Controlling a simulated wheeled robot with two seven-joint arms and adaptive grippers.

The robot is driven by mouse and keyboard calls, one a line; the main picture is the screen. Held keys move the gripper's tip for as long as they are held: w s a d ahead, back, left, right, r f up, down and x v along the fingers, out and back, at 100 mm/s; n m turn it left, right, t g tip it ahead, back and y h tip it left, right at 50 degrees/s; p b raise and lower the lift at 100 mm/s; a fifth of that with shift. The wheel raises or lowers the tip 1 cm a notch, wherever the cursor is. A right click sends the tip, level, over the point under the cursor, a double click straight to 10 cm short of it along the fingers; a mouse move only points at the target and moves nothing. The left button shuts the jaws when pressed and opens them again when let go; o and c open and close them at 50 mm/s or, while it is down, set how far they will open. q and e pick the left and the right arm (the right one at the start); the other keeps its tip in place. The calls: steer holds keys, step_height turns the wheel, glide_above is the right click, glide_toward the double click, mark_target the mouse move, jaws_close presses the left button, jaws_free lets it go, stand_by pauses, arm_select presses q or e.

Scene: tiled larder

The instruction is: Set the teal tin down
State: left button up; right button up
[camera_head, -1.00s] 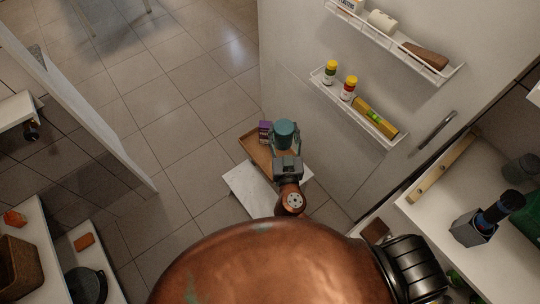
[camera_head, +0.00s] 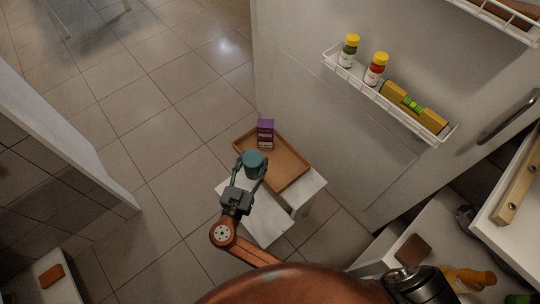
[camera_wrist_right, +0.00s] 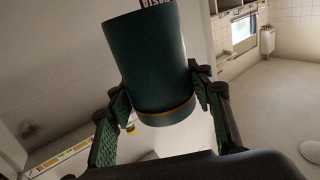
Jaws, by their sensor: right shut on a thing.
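The teal tin (camera_head: 254,162) is held between the fingers of my right gripper (camera_head: 251,174), which is shut on its sides. In the right wrist view the tin (camera_wrist_right: 153,65) fills the middle, with a green pad at each side. In the head view the tin overlaps the left part of a brown tray (camera_head: 303,166); I cannot tell whether it touches the tray. A purple box (camera_head: 265,135) stands at the tray's far corner. My left gripper is not in view.
The tray lies on a small white table (camera_head: 262,225), whose near part is bare. A pale door with a wire rack (camera_head: 393,103) of jars and yellow packets stands at the right. Tiled floor is open at the left.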

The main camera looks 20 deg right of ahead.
steer(key=w+d+f+b, duration=0.2)
steer(key=d+f, duration=0.1)
steer(key=f, duration=0.1)
steer(key=w+d+f+b, duration=0.1)
steer(key=w+d+f, duration=0.2)
steer(key=d+f, duration=0.1)
steer(key=w+d+f+b, duration=0.2)
steer(key=d+f, duration=0.2)
steer(key=shift+w+d+f+b, duration=0.15)
steer(key=shift+w+f+b, duration=0.05)
steer(key=shift+f+b, duration=0.15)
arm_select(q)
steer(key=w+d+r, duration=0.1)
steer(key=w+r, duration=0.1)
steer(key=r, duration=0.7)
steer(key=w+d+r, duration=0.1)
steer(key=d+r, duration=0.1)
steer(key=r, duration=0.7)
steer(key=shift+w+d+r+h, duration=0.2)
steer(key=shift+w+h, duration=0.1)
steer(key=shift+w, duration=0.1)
arm_select(e)
steer(key=shift+f, duration=0.1)
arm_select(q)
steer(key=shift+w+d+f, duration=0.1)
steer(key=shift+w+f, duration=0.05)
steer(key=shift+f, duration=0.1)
arm_select(e)
steer(key=o, duration=1.3)
steer(key=shift+o, duration=0.2)
